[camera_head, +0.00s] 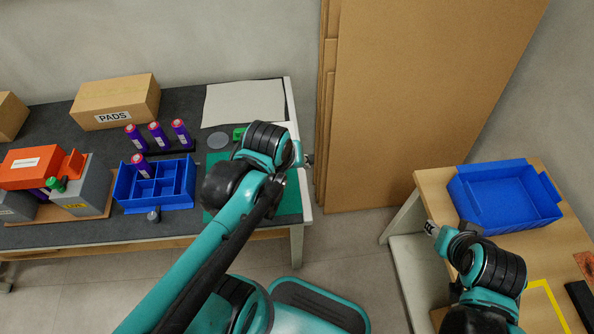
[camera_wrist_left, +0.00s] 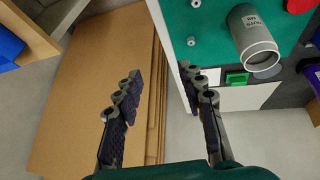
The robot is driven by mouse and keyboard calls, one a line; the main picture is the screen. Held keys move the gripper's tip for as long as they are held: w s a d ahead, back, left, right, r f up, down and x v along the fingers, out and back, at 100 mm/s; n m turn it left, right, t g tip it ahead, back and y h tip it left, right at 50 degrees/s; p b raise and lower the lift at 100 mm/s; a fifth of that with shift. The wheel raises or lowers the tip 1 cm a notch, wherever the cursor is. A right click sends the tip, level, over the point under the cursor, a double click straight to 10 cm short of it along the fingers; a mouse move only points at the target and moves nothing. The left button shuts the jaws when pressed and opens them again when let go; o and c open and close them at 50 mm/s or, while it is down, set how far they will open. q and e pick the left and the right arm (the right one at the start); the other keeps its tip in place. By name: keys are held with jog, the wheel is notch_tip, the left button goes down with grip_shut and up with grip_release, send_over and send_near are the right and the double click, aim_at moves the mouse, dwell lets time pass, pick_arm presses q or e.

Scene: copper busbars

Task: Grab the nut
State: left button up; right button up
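Two small silver pieces (camera_wrist_left: 191,41) stand apart on the teal mat (camera_wrist_left: 215,35) in the left wrist view; they are too small to tell whether either is a nut. A grey labelled cup (camera_wrist_left: 250,35) is beside them, its label too small to read surely. My left gripper (camera_wrist_left: 160,78) is open and empty, its fingers spread over the table's edge. In the head view my left gripper (camera_head: 306,161) is at the right edge of the bench, and my arm hides much of the mat. My right gripper (camera_head: 432,228) is by the wooden table; its opening is unclear.
The bench holds a blue divided bin (camera_head: 150,205), several purple cylinders (camera_head: 157,137), a PADS box (camera_head: 115,100) and a green block (camera_wrist_left: 237,78). Cardboard sheets (camera_head: 420,100) stand behind the gap between tables. A blue tray (camera_head: 505,196) sits on the right table.

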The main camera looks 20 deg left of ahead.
pick_arm(q)
jog(key=w+a+f+n+g+p, duration=0.1)
jog(key=w+a+f+n, duration=0.1)
jog(key=n, duration=0.3)
jog(key=w+a+f+n+g+p, duration=0.2)
jog(key=w+a+f+n, duration=0.1)
jog(key=n, duration=0.3)
jog(key=w+a+f+n+g+p, duration=0.2)
jog(key=f+n, duration=0.2)
jog(key=n, duration=0.1)
jog(key=shift+w+a+f+n, duration=0.1)
jog(key=shift+w+a+n, duration=0.2)
jog(key=shift+w+a, duration=0.05)
notch_tip(320, 180, down, 3)
jog(key=shift+r+b, duration=0.15)
jog(key=shift+b, duration=0.25)
jog(key=f+b, duration=0.1)
jog(key=f, duration=0.1)
jog(key=f+b, duration=0.1)
jog(key=f, duration=0.2)
jog(key=shift+w+a+f+b, duration=0.15)
jog(key=shift+w+f+b, duration=0.1)
jog(key=shift+b, duration=0.1)
jog(key=shift+s+r, duration=0.1)
jog(key=c, duration=0.9)
